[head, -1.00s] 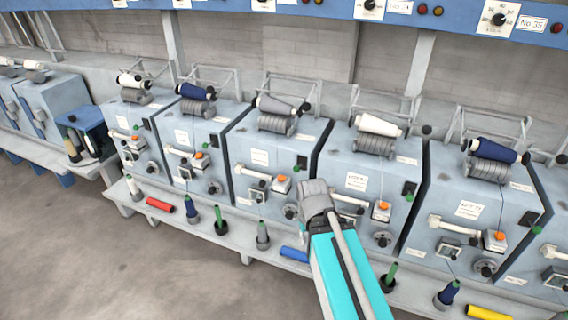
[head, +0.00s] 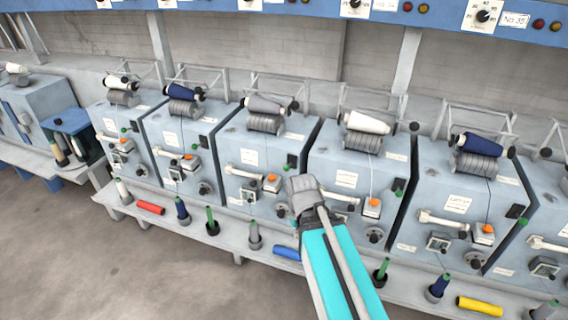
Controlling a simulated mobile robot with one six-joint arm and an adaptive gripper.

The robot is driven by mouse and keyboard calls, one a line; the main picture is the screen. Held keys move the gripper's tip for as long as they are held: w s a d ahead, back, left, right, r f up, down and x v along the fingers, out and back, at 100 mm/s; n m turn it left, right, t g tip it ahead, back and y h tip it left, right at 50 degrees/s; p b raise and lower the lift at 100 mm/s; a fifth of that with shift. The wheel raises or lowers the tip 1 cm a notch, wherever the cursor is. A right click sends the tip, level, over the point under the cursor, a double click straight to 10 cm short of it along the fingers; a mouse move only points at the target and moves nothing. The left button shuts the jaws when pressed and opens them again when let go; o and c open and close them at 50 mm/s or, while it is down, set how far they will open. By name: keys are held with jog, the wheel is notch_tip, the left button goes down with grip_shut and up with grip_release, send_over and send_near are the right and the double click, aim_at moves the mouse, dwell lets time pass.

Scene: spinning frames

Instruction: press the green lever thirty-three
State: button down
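A row of blue-grey spinning frames stands along the wall, and I cannot tell which one is thirty-three. Small green levers show beside dark boxes on the machine fronts, one on the machine with the white cone (head: 393,195) and one on the machine with the navy cone (head: 523,221). No number is readable on them. My gripper (head: 303,197) is in front of the machines near the middle of the picture, at the end of my teal arm. Its fingers face away and are hidden, so its opening does not show. It covers part of the machine front behind it.
Overhead signs read about No.34 (head: 385,4) and No.35 (head: 514,19). Orange buttons (head: 374,202) sit on white boxes on the machine fronts. A low ledge (head: 330,262) holds upright spools, a blue tube (head: 287,252) and a yellow tube (head: 480,306). Open floor lies at lower left.

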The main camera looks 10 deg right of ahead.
jog(key=w+r+n+t+p, duration=0.2)
jog(key=w+r+n+p, duration=0.3)
jog(key=w+r+p, duration=0.4)
jog(key=w+r+n+t+y+p, duration=0.1)
jog(key=w+r+n+p, duration=0.5)
jog(key=w, duration=0.8)
notch_tip(320, 180, up, 4)
jog(key=p, duration=0.2)
jog(key=shift+w+d+r+n+t+y+p, duration=0.15)
jog(key=shift+w+r+n+t+y+p, duration=0.15)
jog(key=shift+t+p, duration=0.1)
jog(key=shift+f, duration=0.15)
jog(key=b, duration=1)
send_over(284, 168)
jog(key=a, duration=0.2)
notch_tip(284, 168, down, 9)
jog(key=shift+w+d+f+b, duration=0.1)
jog(key=shift+d+f+b, duration=0.4)
jog(key=shift+f+b, duration=0.3)
jog(key=shift+d+f+b, duration=0.5)
jog(key=shift+f+b, duration=0.1)
jog(key=shift+f, duration=0.4)
jog(key=shift+a+f, duration=0.15)
jog(key=shift+a, duration=0.15)
